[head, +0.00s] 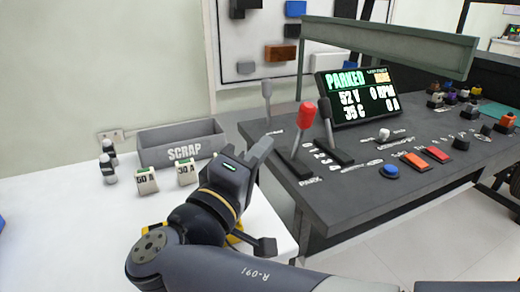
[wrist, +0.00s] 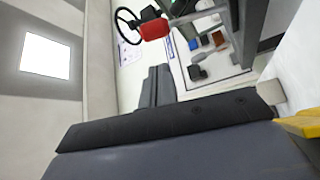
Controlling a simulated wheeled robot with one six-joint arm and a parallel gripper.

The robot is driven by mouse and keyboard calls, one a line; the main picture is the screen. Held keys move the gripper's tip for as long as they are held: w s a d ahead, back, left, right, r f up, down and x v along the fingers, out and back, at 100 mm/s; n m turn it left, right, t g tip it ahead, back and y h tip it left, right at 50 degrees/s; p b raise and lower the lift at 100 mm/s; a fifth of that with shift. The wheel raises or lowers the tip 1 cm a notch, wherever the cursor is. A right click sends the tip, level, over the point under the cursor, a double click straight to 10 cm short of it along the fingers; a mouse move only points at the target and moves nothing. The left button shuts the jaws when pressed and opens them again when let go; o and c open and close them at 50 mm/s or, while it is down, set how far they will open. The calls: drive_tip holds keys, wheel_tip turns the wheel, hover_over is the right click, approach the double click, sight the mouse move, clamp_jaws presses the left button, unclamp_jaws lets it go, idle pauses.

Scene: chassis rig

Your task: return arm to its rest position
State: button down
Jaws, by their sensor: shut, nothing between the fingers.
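My gripper (head: 261,150) is shut and empty. It is raised over the right part of the white table, in front of the grey SCRAP bin's right end and left of the console. My dark arm reaches in from the bottom of the head view, bent at the wrist. In the wrist view the closed grey fingers (wrist: 158,86) point up, away from the table, with nothing between them. The red-knobbed lever (head: 306,115) stands to the right of the gripper, apart from it in the head view; its red knob also shows in the wrist view (wrist: 152,29).
The SCRAP bin (head: 181,145) sits at the table's back, with two fuse blocks (head: 146,181) marked 60 A and 30 A before it. Small cylinders (head: 108,166) stand at left. The console (head: 400,170) carries levers, buttons and a display (head: 357,93) reading PARKED. The table's left front is clear.

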drive_tip(key=w+d+r+n+g+y+p, duration=0.1)
drive_tip(key=w+n+p, duration=0.1)
drive_tip(key=w+p, duration=0.5)
drive_tip(key=w+d+n+g+y+p, duration=0.1)
drive_tip(key=w+d+n+g+p, duration=0.1)
drive_tip(key=w+p, duration=0.6)
drive_tip(key=shift+w+r+n+g+p, duration=0.35)
drive_tip(key=shift+n+p, duration=0.35)
drive_tip(key=shift+p, duration=0.95)
drive_tip(key=shift+s+f+b, duration=0.1)
drive_tip(key=shift+s+b, duration=0.15)
drive_tip(key=shift+b, duration=0.5)
